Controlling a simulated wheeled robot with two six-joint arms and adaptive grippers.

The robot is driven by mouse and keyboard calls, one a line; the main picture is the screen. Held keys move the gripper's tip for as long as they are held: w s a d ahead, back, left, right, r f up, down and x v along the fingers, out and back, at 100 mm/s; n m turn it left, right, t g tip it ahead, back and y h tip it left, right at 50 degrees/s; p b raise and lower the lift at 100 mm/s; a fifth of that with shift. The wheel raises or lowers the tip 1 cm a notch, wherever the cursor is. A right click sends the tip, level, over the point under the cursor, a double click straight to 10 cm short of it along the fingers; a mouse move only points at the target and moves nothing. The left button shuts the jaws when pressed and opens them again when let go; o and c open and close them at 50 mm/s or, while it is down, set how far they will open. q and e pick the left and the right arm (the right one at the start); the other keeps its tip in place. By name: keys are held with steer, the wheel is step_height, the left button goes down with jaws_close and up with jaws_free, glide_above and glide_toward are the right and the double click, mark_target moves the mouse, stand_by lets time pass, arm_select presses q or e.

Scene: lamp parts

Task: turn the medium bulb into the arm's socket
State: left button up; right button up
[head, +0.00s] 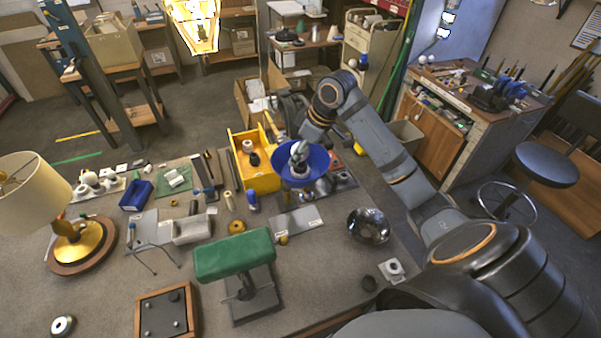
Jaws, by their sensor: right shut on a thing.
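My right gripper (300,147) reaches down into the open mouth of a blue bowl-shaped lamp shade (285,171) near the far middle of the bench. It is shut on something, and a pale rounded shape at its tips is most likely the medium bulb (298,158). It is too small to tell how far the bulb sits in. The arm's socket is hidden inside the shade. My left gripper is not in view.
A yellow bin (262,180) stands just left of the shade. A green padded stand (235,255), a shiny metal bowl (369,226) and a table lamp (80,243) are nearer. White bulbs (90,179) lie on a tray at the left.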

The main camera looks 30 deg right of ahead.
steer(key=m+h, duration=0.1)
steer(key=m, duration=0.1)
steer(key=m+t+h, duration=0.1)
steer(key=m, duration=0.2)
steer(key=shift+w+a+m, duration=0.1)
steer(key=shift+m, duration=0.8)
steer(key=shift+m+h, duration=0.6)
steer(key=shift+m, duration=0.9)
steer(key=o, duration=0.9)
steer(key=shift+d+f, duration=0.1)
steer(key=shift+d, duration=0.1)
steer(key=shift+c, duration=0.2)
